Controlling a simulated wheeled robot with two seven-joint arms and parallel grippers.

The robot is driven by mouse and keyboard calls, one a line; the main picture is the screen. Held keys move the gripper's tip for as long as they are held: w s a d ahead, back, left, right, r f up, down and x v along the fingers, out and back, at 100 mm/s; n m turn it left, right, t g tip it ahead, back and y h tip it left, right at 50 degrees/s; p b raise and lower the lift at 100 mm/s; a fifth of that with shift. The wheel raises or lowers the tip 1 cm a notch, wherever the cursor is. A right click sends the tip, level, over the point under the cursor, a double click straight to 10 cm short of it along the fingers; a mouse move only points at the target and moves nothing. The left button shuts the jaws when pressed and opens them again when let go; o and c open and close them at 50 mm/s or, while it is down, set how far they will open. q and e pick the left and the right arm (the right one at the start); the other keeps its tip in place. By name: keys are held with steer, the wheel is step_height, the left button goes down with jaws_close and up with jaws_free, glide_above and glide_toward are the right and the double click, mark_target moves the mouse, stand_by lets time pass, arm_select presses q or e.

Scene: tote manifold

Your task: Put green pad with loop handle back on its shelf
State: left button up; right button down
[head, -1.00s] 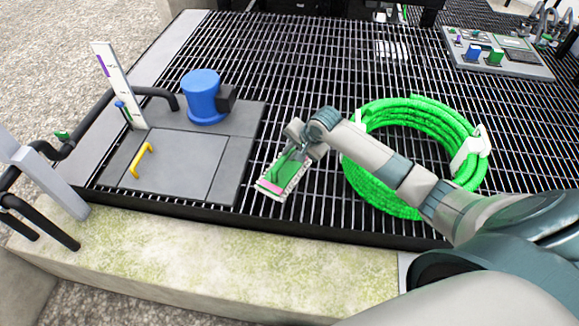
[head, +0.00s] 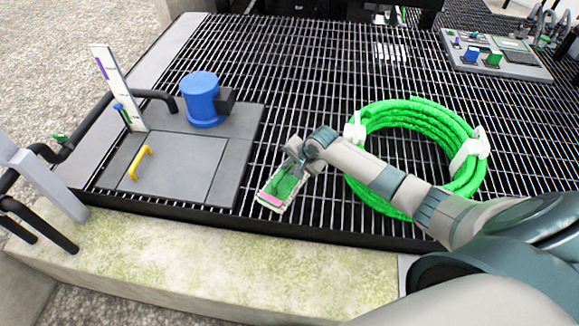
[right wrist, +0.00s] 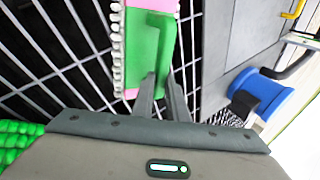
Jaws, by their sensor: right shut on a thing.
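The green pad (head: 287,187) has a pink strip at one end and a pale bristly edge. In the head view it is over the grating near its front edge, right of the grey plate. My right gripper (head: 287,174) is shut on its green loop handle. In the right wrist view the pad (right wrist: 138,50) extends away from the fingers of the gripper (right wrist: 162,76), with the grating behind it. I cannot tell the pad's height above the grating. My left gripper is not in view. I cannot make out for sure which place is the shelf.
A coiled green hose (head: 464,190) lies right of the pad, under my right arm. The grey plate (head: 185,165) at left carries a blue motor (head: 201,100), a yellow handle (head: 140,163) and a white post (head: 118,90). A grey tray (head: 510,70) with small items is at back right. The middle grating is clear.

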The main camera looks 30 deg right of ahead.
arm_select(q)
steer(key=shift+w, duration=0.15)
arm_select(e)
steer(key=c, duration=1.7)
jaws_free()
steer(key=shift+f, duration=0.1)
steer(key=shift+c, duration=0.2)
steer(key=shift+r, duration=0.2)
steer(key=shift+s+d+r, duration=0.1)
steer(key=shift+s+r, duration=0.05)
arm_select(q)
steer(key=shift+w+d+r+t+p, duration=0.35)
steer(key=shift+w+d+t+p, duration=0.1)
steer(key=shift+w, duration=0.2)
arm_select(e)
steer(key=v, duration=1.1)
steer(key=shift+r, duration=0.2)
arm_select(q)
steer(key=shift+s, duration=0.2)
arm_select(e)
steer(key=shift+s, duration=0.15)
